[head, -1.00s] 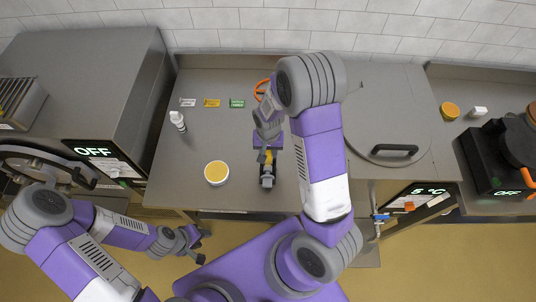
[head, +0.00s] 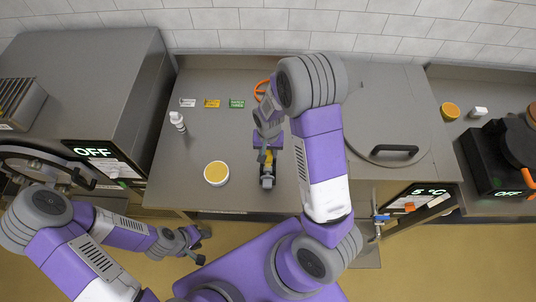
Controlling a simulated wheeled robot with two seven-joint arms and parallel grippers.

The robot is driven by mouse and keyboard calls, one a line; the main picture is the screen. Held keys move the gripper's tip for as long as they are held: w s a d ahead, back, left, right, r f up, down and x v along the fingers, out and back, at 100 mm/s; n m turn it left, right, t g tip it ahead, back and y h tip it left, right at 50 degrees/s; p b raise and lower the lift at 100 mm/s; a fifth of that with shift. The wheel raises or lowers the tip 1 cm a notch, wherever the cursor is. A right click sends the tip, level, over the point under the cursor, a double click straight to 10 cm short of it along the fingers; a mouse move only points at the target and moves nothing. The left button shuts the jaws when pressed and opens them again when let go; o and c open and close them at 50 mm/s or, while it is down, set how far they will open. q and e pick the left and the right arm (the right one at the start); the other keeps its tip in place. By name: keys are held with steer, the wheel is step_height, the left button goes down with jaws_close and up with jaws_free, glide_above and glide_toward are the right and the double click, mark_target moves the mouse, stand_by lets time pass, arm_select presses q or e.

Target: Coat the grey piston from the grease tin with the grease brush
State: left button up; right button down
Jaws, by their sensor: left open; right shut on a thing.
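My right gripper (head: 267,150) is over the middle of the steel counter, shut on what looks like the grease brush, which is mostly hidden by the gripper. A small yellow part (head: 269,160) shows just below the fingers, perhaps the brush. A grey part, apparently the grey piston (head: 267,181), is right below it near the counter's front edge; I cannot tell whether they touch. The round white grease tin (head: 216,173) with yellow content stands open to the left. My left gripper (head: 197,241) is open and empty, below the counter's front edge.
A white bottle (head: 178,121) and white, orange and green (head: 237,103) cards lie behind the tin. An orange ring (head: 261,91) is partly hidden by my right arm. A round lid with a black handle (head: 394,150) is to the right. Counter left of the tin is clear.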

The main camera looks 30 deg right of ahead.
stand_by(0.3)
steer(key=shift+r+p, duration=0.8)
steer(key=shift+r, duration=0.3)
steer(key=shift+f, duration=0.1)
